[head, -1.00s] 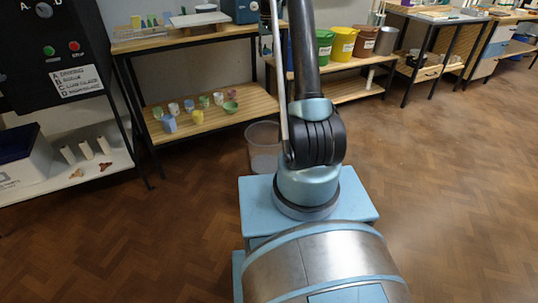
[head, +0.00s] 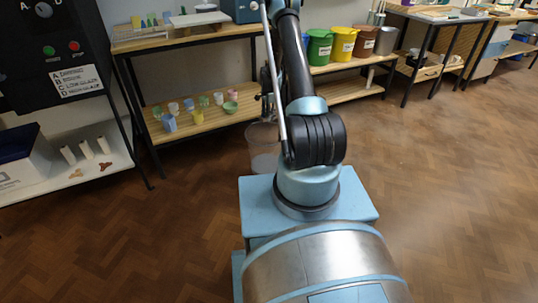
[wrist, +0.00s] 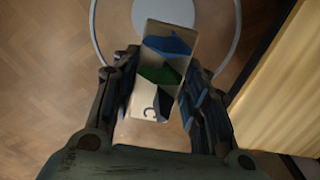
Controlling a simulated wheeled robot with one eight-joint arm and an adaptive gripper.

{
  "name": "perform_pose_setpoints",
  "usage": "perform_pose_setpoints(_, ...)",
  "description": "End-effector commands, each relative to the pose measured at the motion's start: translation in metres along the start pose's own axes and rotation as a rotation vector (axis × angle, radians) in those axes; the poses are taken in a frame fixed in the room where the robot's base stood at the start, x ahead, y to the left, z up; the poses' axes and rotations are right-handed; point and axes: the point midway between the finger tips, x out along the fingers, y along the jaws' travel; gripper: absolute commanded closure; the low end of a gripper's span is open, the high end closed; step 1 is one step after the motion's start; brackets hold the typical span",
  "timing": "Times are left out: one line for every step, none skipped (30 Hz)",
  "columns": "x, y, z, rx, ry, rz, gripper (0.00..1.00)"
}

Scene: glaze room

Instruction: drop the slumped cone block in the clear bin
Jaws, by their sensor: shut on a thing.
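My gripper (wrist: 162,68) is shut on the slumped cone block (wrist: 153,104), a pale block with blue, green and dark leaning cones and a letter C on it. The clear bin (wrist: 237,32) is below, and its round rim circles behind the block in the wrist view. My gripper (head: 267,108) hangs there just above the bin's opening, pointing down. The block cannot be made out in the head view.
A wooden shelf unit (head: 215,119) with several small coloured cups stands close beside the bin. Coloured buckets (head: 342,43) stand on another shelf to the right. A white shelf (head: 95,172) with small pieces is at the left. The floor at right is clear.

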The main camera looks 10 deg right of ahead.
Motion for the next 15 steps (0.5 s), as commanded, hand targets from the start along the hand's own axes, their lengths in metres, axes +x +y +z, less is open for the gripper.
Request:
perform_pose_setpoints(0.004,0.0,0.0,0.002,0.0,0.0,0.85)
perform_pose_setpoints(0.005,0.0,0.0,0.002,0.0,0.0,0.85)
perform_pose_setpoints(0.009,0.0,0.0,0.002,0.0,0.0,0.85)
perform_pose_setpoints(0.011,0.0,0.0,0.002,0.0,0.0,0.85)
perform_pose_setpoints(0.014,0.0,0.0,0.002,0.0,0.0,0.85)
perform_pose_setpoints(0.018,0.0,0.0,0.001,0.0,0.0,0.85)
perform_pose_setpoints(0.022,0.0,0.0,0.001,0.0,0.0,0.85)
perform_pose_setpoints(0.025,0.0,0.0,0.001,0.0,0.0,0.85)
perform_pose_setpoints(0.029,0.0,0.0,0.001,0.0,0.0,0.85)
perform_pose_setpoints(0.032,0.0,-0.001,0.001,0.0,0.0,0.85)
perform_pose_setpoints(0.035,0.0,-0.001,0.001,0.0,0.0,0.85)
perform_pose_setpoints(0.039,-0.001,-0.001,0.001,0.0,0.0,0.85)
perform_pose_setpoints(0.042,-0.001,-0.001,0.001,0.0,0.0,0.85)
perform_pose_setpoints(0.044,-0.001,-0.001,0.001,0.0,0.0,0.85)
perform_pose_setpoints(0.047,0.0,-0.001,0.001,0.0,0.0,0.85)
